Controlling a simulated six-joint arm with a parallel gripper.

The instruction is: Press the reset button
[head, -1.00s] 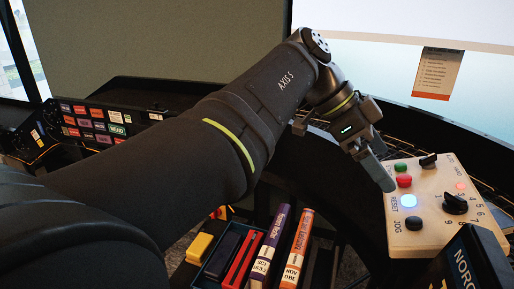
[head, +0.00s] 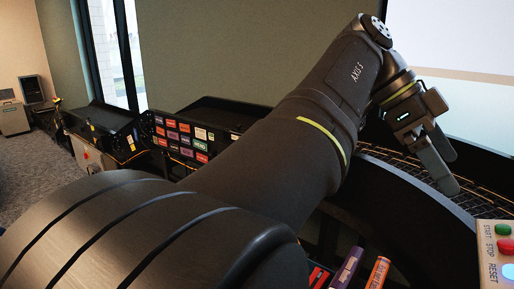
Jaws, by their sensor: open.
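The control panel (head: 489,242) shows only in part at the lower right edge of the head view. On it are a green start button (head: 503,229), a red stop button (head: 505,246) and the lit, bluish-white reset button (head: 508,271), which is cut by the frame edge. The label "RESET" stands to its left. My gripper (head: 453,174) is open and empty, with its fingers pointing down and to the right. In the picture it is above and left of the panel, apart from the buttons. The panel's right side is out of view.
A dark curved roller track (head: 385,215) runs below my gripper. Two books, one purple (head: 347,268) and one orange (head: 378,273), stand at the bottom. A rack with coloured labels (head: 185,138) is at the left. Open carpet (head: 40,160) lies at far left.

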